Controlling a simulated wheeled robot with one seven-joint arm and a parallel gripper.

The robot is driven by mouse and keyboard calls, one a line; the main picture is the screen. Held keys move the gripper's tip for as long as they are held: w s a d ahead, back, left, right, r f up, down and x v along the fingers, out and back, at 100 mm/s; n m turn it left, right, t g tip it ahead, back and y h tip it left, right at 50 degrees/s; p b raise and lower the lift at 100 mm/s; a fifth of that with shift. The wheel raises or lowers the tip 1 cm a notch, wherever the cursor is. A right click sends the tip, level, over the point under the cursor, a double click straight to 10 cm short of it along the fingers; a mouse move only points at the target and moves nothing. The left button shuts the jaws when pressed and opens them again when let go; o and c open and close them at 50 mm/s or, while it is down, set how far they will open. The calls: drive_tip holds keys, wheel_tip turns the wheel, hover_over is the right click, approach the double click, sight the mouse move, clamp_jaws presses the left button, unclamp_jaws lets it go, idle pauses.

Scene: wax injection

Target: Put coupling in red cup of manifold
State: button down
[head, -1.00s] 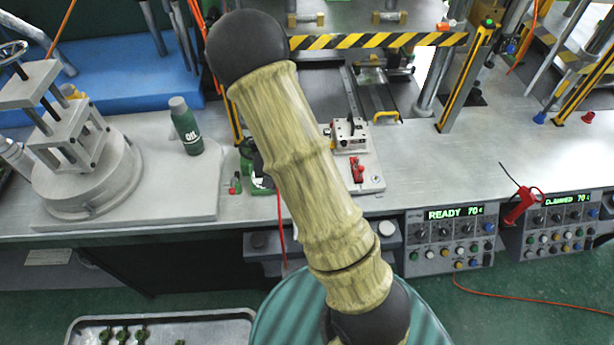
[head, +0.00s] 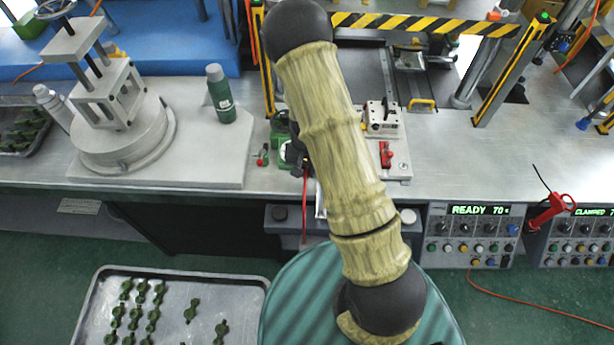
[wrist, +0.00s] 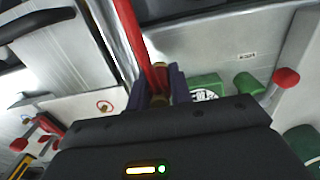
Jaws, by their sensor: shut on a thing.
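My gripper (wrist: 158,84) shows in the wrist view with its two dark blue fingers closed on a small brass-brown piece, seemingly the coupling (wrist: 158,99). A red hose (wrist: 133,35) runs from the top of that view down to the fingers. In the head view my arm hides most of the gripper; a dark part of it (head: 293,155) shows left of the arm, and a thin red line (head: 305,205) hangs below it. I cannot make out the manifold's red cup for certain. A small white block fixture (head: 382,118) with a red clamp (head: 386,154) stands right of my arm.
A green oil bottle (head: 221,94) and a grey round-based press (head: 120,140) stand on the bench at left. A tray (head: 240,284) of green parts lies lower left. Control boxes (head: 470,236) and a red tool (head: 546,212) are at right. The bench right of the fixture is fairly clear.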

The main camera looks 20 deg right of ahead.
sight(307, 184)
drive_tip(key=shift+s+f, duration=0.15)
drive_tip(key=shift+f, duration=0.3)
drive_tip(key=shift+d+f+p, duration=0.1)
drive_tip(key=shift+f+p, duration=0.25)
drive_tip(key=shift+f, duration=1.15)
drive_tip(key=c, duration=1.5)
unclamp_jaws()
drive_tip(key=shift+f, duration=0.1)
drive_tip(key=shift+c, duration=0.2)
wheel_tip(307, 184, up, 12)
drive_tip(key=shift+r+b, duration=0.15)
drive_tip(key=shift+b, duration=0.4)
